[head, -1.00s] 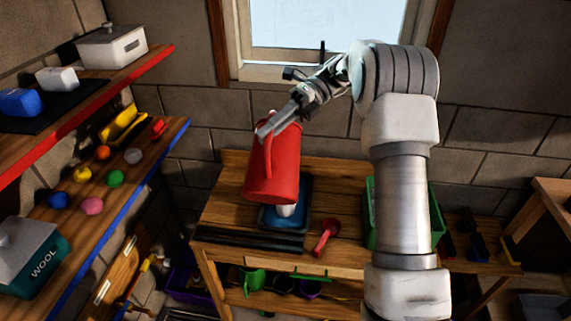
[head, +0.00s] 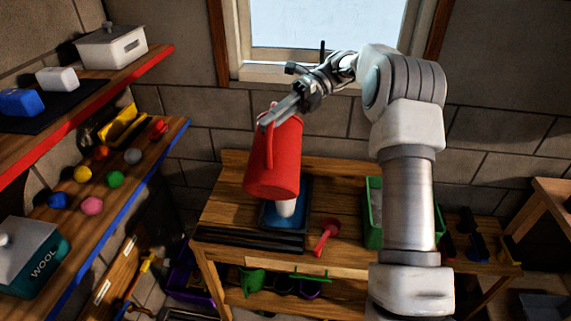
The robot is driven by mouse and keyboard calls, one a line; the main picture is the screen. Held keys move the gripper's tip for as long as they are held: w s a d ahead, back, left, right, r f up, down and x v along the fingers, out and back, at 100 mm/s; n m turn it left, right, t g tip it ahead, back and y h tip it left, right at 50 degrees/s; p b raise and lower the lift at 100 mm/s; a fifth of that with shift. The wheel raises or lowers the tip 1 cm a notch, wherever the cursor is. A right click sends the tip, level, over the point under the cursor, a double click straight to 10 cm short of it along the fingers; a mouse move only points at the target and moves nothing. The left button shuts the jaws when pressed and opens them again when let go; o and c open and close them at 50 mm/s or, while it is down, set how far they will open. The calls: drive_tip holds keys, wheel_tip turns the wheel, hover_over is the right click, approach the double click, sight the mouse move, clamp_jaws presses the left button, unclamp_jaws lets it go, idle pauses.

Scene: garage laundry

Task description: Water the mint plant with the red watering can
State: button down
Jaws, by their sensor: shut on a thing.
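The red watering can (head: 274,165) hangs in the air above the wooden bench, slightly tilted. My gripper (head: 272,118) is shut on its handle near the top. Behind and below the can, a blue tray (head: 299,207) lies on the bench, with a white object (head: 286,207) partly hidden by the can. I cannot make out the mint plant in this view; the can may hide part of that area.
A red scoop (head: 325,236) and dark slats (head: 250,237) lie on the bench (head: 222,208). A green bin (head: 374,215) stands to the right, partly behind my arm. Shelves at left hold several coloured balls and a teal WOOL box (head: 42,262). A window is behind.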

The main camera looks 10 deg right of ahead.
drive_tip(key=shift+w+r, duration=0.3)
drive_tip(key=shift+w, duration=0.2)
drive_tip(key=shift+w+d+r+m+g, duration=0.35)
drive_tip(key=shift+w+r, duration=0.2)
drive_tip(key=shift+r, duration=0.1)
idle(6.0)
